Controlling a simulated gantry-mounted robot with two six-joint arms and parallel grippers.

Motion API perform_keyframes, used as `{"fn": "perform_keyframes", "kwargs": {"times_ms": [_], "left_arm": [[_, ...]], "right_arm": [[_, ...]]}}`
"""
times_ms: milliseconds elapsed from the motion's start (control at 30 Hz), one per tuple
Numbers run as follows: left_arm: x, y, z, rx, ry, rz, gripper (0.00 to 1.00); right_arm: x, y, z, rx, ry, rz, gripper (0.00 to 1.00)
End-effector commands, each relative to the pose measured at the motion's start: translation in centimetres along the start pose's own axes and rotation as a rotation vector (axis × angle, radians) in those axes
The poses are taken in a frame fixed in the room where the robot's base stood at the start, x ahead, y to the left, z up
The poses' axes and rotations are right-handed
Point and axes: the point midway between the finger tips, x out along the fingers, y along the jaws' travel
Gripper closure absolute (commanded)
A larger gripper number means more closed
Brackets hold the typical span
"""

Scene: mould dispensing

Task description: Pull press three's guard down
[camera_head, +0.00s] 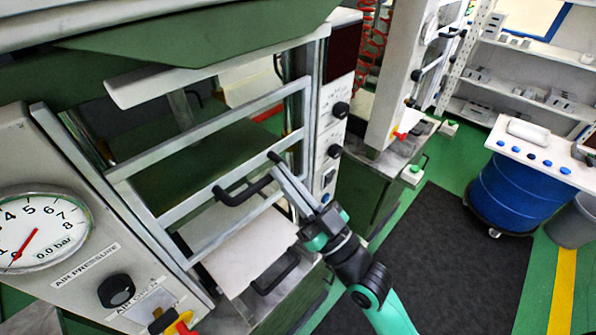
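The near press has a guard (217,126), a pale metal frame with crossbars between two side posts. A black bar handle (241,189) is on its lower part. The guard hangs across the front opening, and a pale plate (250,250) shows below and behind its lower rail. No press number is legible. My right gripper (279,166) comes from the lower right, its fingertips close to the handle's right end. Whether they touch or grip the handle is unclear. My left gripper is not in view.
A pressure gauge (38,230) reading 0.0 bar is at the left, above a black knob (116,291). A second black handle (276,273) is at the pale plate's front. A blue drum (510,192) stands right, beyond a dark mat (450,260). Shelves (535,70) are behind.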

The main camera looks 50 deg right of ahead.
Motion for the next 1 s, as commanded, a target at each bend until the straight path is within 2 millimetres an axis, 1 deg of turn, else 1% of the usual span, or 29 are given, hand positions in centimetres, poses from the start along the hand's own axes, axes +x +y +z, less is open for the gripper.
{"fn": "perform_keyframes", "kwargs": {"times_ms": [33,100,300,400,500,600,700,1000], "left_arm": [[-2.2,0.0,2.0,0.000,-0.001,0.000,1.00],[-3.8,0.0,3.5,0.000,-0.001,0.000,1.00],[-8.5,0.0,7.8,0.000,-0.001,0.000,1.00],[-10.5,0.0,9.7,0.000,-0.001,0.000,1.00],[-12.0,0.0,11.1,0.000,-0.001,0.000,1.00],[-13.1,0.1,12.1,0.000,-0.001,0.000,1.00],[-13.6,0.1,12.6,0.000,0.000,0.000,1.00],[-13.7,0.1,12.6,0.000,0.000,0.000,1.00]], "right_arm": [[-1.5,-0.2,2.9,0.002,-0.007,-0.004,1.00],[-2.6,-0.3,5.0,0.003,-0.007,-0.007,1.00],[-5.9,-0.3,10.7,0.003,-0.008,-0.007,1.00],[-7.3,-0.3,13.2,0.003,-0.007,-0.007,1.00],[-8.4,-0.3,15.1,0.003,-0.007,-0.006,1.00],[-9.2,-0.3,16.4,0.003,-0.007,-0.007,1.00],[-9.6,-0.3,17.1,0.003,-0.007,-0.007,1.00],[-9.7,-0.3,17.2,0.003,-0.010,-0.007,1.00]]}}
